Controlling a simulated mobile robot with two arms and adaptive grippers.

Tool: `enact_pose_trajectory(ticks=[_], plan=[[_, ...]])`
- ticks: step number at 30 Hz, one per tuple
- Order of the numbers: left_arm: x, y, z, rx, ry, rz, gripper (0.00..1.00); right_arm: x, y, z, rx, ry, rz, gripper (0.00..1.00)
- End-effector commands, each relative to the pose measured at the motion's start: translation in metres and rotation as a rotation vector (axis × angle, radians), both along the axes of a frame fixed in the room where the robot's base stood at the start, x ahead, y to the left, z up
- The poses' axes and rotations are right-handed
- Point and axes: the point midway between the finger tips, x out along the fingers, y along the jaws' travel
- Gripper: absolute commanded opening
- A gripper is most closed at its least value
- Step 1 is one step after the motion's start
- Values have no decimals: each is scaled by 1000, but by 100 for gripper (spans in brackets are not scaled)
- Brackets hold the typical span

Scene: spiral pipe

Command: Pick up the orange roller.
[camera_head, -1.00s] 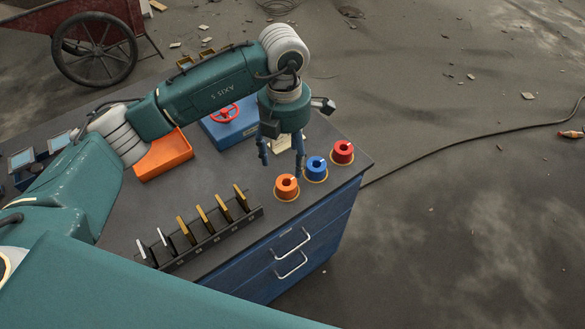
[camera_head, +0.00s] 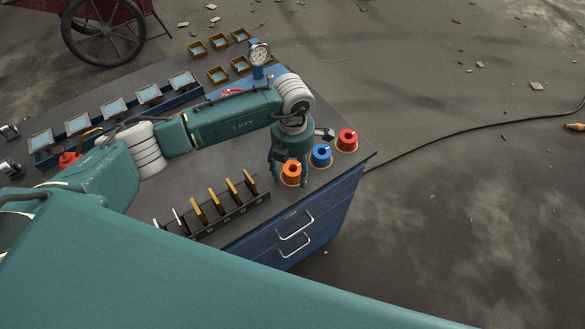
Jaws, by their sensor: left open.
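The orange roller (camera_head: 291,171) stands upright in a round holder near the front right corner of the dark workbench top. My left gripper (camera_head: 290,182) points down over it with its jaws open. A blue roller (camera_head: 321,155) and a red roller (camera_head: 347,140) stand in a diagonal row to the right. My right gripper is out of view.
A rack of upright plates (camera_head: 213,213) stands left of the rollers. A gauge (camera_head: 260,55) and several small yellow bins (camera_head: 218,75) are at the back. Tilted panels (camera_head: 112,107) line the left. Floor lies right of the workbench (camera_head: 335,188).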

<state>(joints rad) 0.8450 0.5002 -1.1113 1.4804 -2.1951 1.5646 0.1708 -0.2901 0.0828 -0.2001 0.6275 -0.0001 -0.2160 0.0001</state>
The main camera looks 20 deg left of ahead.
Motion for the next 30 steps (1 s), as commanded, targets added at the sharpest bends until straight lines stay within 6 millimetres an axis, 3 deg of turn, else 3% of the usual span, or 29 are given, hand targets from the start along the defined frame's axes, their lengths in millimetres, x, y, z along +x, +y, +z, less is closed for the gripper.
enact_pose_trajectory(ticks=[4, 12, 23, 30], plan=[[0, 0, 0, 0, 0, 0, 64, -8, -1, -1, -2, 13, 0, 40], [0, 0, 0, 0, 0, 0, 10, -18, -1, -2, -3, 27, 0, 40], [1, 0, 5, -2, -2, 0, 8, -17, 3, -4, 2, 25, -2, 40], [2, -1, 34, -2, -6, -2, 8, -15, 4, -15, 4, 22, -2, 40]])
